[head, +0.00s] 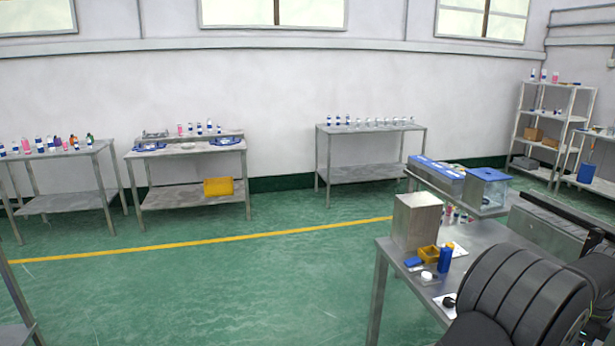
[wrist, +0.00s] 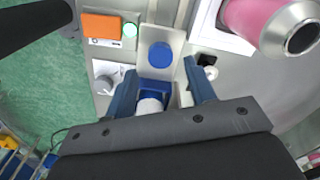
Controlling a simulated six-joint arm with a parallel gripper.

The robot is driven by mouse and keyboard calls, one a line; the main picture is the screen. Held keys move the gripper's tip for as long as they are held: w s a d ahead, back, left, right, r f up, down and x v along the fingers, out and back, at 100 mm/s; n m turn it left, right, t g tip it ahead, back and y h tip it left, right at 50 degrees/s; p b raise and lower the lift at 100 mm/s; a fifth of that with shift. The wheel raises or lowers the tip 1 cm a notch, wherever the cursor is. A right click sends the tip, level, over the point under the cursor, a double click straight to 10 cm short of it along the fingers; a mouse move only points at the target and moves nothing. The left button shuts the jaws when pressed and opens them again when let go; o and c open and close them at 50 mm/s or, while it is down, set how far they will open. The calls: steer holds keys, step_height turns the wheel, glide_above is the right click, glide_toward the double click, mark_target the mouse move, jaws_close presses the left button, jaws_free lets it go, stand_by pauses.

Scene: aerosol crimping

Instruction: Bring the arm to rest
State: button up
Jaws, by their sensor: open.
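My gripper (wrist: 160,70) shows in the wrist view with its two blue fingers spread apart. Between and just beyond the fingers are a blue block with a white round part (wrist: 150,104) and a metal bracket with a blue round piece (wrist: 160,54). I cannot tell how far these lie below the fingers, and no hold on them shows. In the head view my dark arm fills the lower right corner, and the gripper is not visible there.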

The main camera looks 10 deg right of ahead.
step_height(320, 180, up, 15)
step_height(320, 180, down, 18)
steer(key=shift+f, duration=0.2)
steer(key=w, duration=1.2)
steer(key=shift+w+r, duration=0.15)
steer(key=shift+r, duration=0.05)
step_height(320, 180, up, 18)
steer(key=shift+a+f+n, duration=0.15)
steer(key=shift+n, duration=0.15)
